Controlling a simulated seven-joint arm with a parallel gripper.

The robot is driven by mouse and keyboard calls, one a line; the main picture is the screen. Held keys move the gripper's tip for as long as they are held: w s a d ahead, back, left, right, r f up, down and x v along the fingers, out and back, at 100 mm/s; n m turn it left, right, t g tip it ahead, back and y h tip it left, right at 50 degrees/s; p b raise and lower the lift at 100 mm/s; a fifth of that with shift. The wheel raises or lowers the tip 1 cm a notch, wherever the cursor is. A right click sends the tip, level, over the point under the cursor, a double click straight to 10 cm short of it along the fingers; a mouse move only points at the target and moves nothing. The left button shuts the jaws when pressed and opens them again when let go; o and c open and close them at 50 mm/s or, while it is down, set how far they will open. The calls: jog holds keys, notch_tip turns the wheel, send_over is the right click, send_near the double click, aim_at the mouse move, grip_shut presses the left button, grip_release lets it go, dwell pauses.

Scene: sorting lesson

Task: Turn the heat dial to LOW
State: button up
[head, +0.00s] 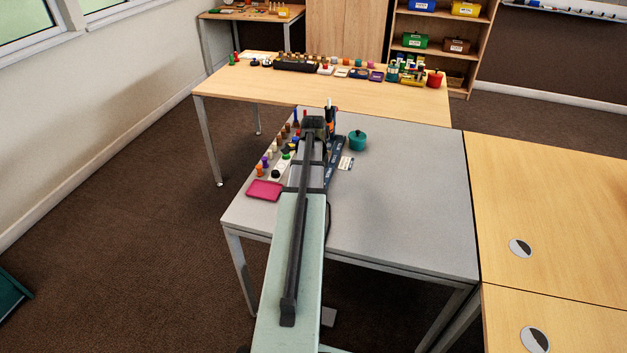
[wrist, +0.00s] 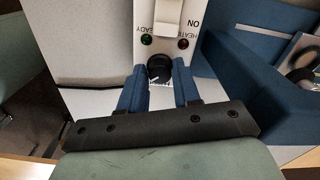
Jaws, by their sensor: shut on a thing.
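The heat dial (wrist: 159,66) is a small round black knob on a white panel (wrist: 170,18) in the wrist view. My gripper (wrist: 159,84) has its two blue fingers on either side of the dial and is shut on it. Some pale marking shows at the dial's lower edge, but it is too small to read, so I cannot tell the setting. A green lamp (wrist: 146,37) and a red lamp (wrist: 183,42) sit above the dial, near a pale switch (wrist: 169,12) and the word ON. In the head view my arm hides the dial.
In the head view a teal pot (head: 358,141) and a small card (head: 346,163) lie right of my arm on the grey table (head: 400,215). A pink tray (head: 264,190) and several small pieces stand to the left. The table's right front is clear.

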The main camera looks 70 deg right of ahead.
jog(key=shift+n, duration=1.5)
jog(key=shift+c, duration=0.4)
jog(key=o, duration=1.1)
jog(key=shift+c, duration=0.2)
jog(key=shift+r, duration=0.1)
notch_tip(320, 180, up, 14)
jog(key=shift+c, duration=0.2)
